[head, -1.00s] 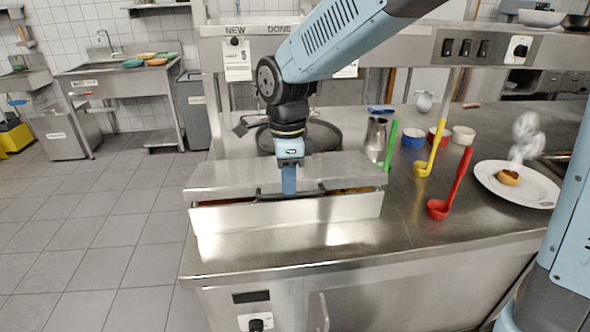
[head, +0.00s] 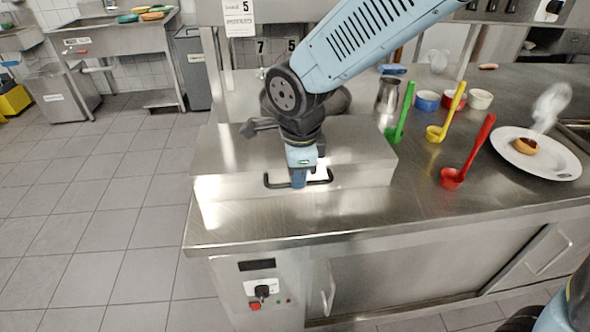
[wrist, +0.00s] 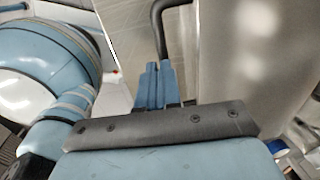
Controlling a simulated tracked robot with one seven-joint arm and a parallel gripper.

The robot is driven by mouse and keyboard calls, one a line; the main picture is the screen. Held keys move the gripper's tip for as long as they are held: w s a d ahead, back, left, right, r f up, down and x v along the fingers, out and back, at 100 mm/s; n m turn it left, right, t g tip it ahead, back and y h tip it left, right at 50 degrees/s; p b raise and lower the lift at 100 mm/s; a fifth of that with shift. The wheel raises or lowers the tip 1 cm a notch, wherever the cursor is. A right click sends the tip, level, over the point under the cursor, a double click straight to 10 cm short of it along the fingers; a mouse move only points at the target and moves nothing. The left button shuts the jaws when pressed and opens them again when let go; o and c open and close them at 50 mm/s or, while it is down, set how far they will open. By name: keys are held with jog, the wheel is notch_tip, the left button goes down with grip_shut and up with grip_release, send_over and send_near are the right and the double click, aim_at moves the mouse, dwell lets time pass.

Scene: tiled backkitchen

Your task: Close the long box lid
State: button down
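The long box (head: 345,198) is a steel box at the front left of the counter. Its steel lid (head: 350,150) lies down flat over the top in the head view, with no gap that I can see. A black bar handle (head: 322,180) is at the lid's front edge; its bent bar (wrist: 158,25) also shows in the wrist view. My gripper (head: 299,184) points down at the middle of the handle. In the wrist view, the blue fingers (wrist: 156,84) are together with nothing visible between them. Whether they touch the handle or lid is unclear.
Right of the box stand a steel pitcher (head: 388,95) and green (head: 402,115), yellow (head: 447,115) and red (head: 468,155) ladles. A white plate (head: 560,165) with food is farther right. The counter's front strip (head: 300,222) is clear.

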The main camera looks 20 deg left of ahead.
jog(key=shift+s+d+f, duration=0.15)
jog(key=shift+f, duration=0.25)
notch_tip(320, 180, up, 14)
jog(key=s, duration=0.2)
jog(key=w+d+r+n+t, duration=0.1)
jog(key=w+d+r+n, duration=0.2)
jog(key=d, duration=0.8)
jog(key=w+d+r+n+t, duration=0.1)
jog(key=w+d+n, duration=0.25)
jog(key=d, duration=0.65)
jog(key=s+d+n+t, duration=0.2)
jog(key=s+d+n, duration=0.2)
jog(key=d, duration=1.3)
jog(key=shift+d+f+n+t+h, duration=0.3)
jog(key=shift+f+n, duration=0.05)
jog(key=shift+n, duration=0.8)
